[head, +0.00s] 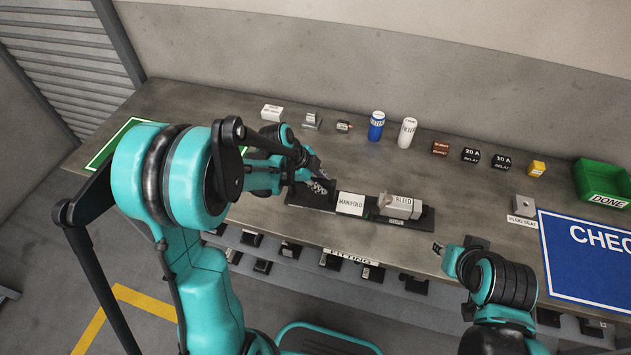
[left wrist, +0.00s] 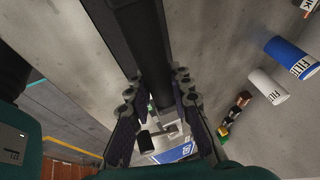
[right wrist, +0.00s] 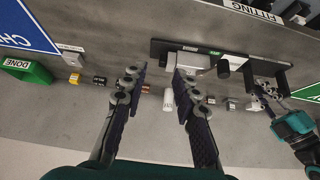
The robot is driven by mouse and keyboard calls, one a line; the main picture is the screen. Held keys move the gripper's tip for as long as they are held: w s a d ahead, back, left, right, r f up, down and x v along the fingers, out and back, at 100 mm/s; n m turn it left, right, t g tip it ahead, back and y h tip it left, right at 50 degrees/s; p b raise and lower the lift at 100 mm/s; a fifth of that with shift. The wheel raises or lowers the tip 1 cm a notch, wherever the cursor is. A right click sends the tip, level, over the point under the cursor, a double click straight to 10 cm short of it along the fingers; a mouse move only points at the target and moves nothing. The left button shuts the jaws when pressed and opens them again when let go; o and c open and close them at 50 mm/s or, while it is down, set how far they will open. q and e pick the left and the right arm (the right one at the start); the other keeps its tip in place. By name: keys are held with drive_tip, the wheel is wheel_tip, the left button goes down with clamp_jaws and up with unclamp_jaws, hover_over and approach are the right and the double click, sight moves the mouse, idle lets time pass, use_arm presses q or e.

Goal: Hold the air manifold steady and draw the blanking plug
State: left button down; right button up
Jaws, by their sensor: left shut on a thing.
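The air manifold (head: 351,204) sits on a long dark base near the middle of the bench, with a white MANIFOLD label on it. My left gripper (head: 318,187) is shut at its left end; the fingers (left wrist: 157,98) stand either side of a dark bar in the left wrist view. A grey block marked BLEED (head: 404,206) is at the right end. A black knob (right wrist: 224,68), perhaps the blanking plug, stands beside this block in the right wrist view. My right gripper (right wrist: 160,75) is open and empty, apart from the manifold, near the bench's front edge (head: 438,248).
A grey block (head: 523,206) stands behind a PLUG SEAT label, left of the blue CHECK mat (head: 590,255). A green DONE bin (head: 602,184) is at the right. Filters (head: 376,126), relays and small parts line the back.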

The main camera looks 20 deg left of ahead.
drive_tip(key=shift+o, duration=0.6)
drive_tip(key=shift+w+r+m, duration=0.15)
drive_tip(key=shift+w+m, duration=0.15)
drive_tip(key=shift+w, duration=0.05)
drive_tip(key=w+m+g+y, duration=0.2)
drive_tip(key=w+m+g, duration=0.1)
drive_tip(key=w+m, duration=0.2)
drive_tip(key=m+g+y, duration=0.5)
drive_tip(key=m+y, duration=0.2)
drive_tip(key=m, duration=0.4)
approach(428, 210)
drive_tip(key=shift+f, duration=0.4)
drive_tip(key=shift+x, duration=4.4)
drive_tip(key=shift+w, duration=0.15)
drive_tip(key=shift+c, duration=0.4)
